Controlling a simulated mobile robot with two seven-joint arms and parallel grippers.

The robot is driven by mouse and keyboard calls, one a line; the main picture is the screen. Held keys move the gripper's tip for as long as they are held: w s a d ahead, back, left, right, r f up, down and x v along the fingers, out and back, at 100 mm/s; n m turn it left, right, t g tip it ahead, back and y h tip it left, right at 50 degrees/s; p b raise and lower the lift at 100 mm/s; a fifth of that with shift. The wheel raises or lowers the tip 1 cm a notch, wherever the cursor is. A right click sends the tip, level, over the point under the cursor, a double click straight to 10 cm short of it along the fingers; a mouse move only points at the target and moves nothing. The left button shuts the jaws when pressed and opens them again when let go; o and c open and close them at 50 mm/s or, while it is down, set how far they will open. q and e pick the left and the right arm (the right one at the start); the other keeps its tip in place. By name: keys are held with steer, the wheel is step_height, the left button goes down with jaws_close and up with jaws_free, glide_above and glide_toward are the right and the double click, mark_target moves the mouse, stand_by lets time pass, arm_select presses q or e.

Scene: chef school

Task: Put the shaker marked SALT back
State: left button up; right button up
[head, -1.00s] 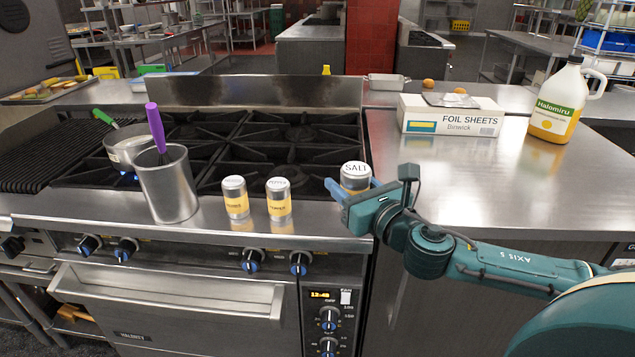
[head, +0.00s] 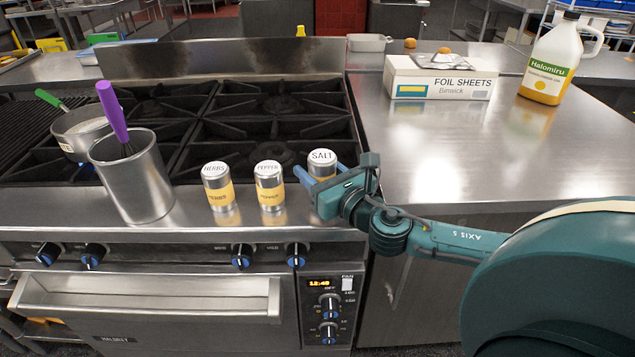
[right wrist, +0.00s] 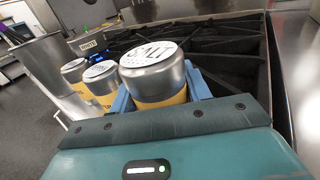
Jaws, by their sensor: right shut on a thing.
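The SALT shaker (head: 322,158) is a metal cylinder with a white lid and yellow band. It is upright at the right end of the stove's front ledge (head: 250,222). My right gripper (head: 320,176) is shut on it, with blue fingers either side; the right wrist view shows the shaker (right wrist: 153,70) between them too. Its lower part is hidden, so I cannot tell whether it touches the ledge. The PEPPER shaker (head: 269,187) and HERBS shaker (head: 218,187) stand to its left, in a row. My left gripper is not in view.
A metal canister (head: 135,180) with a purple-handled whisk (head: 113,115) stands left of the shakers. A pot (head: 80,130) and burner grates (head: 240,130) lie behind. The steel counter (head: 440,150) at right holds a foil box (head: 437,80) and a jug (head: 548,65).

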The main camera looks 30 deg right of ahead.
steer(key=shift+f, duration=1.15)
steer(key=shift+f, duration=0.1)
steer(key=o, duration=1.1)
